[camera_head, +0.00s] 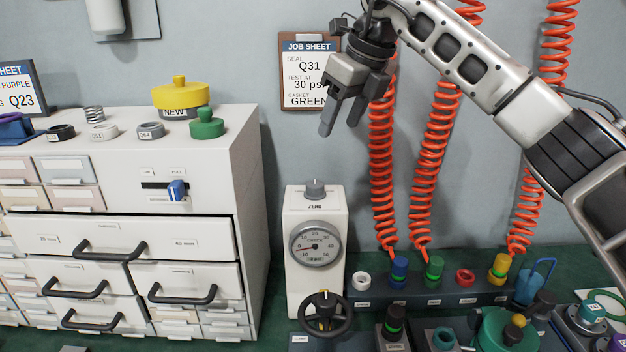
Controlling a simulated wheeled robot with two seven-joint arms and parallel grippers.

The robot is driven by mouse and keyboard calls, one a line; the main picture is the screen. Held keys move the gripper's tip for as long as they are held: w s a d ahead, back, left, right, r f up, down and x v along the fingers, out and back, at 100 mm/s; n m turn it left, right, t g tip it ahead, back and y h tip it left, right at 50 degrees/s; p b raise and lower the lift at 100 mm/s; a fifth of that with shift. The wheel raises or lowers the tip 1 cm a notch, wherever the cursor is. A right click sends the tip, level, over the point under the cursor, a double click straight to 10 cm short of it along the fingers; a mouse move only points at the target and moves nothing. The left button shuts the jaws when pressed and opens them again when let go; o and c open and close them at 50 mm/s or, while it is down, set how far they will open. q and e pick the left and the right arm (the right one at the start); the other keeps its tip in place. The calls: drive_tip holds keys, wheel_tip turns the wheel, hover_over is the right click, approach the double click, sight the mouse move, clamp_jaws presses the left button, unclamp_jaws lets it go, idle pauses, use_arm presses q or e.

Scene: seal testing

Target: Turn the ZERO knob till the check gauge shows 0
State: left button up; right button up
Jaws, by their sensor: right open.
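The ZERO knob (315,188) is a grey knob on top of a white box (317,212), above the ZERO label. The check gauge (315,245) is a round grey-rimmed dial on the front of that box. Its red needle points toward the left side of the dial; the exact reading is too small to tell. My right gripper (341,122) is open and empty, its fingers pointing down. It appears above and slightly right of the knob, apart from it, in front of the wall. My left gripper is out of view.
A black handwheel (325,312) stands below the gauge. Orange coiled hoses (381,165) hang to the right, down to a rack with coloured fittings (434,272). A white drawer cabinet (180,230) stands left. A job sheet (304,80) hangs behind my right gripper.

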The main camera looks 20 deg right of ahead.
sight(315, 184)
drive_tip(key=x, duration=1.4)
drive_tip(key=shift+w+a+f, duration=0.15)
drive_tip(key=shift+a+f, duration=0.05)
drive_tip(key=c, duration=1)
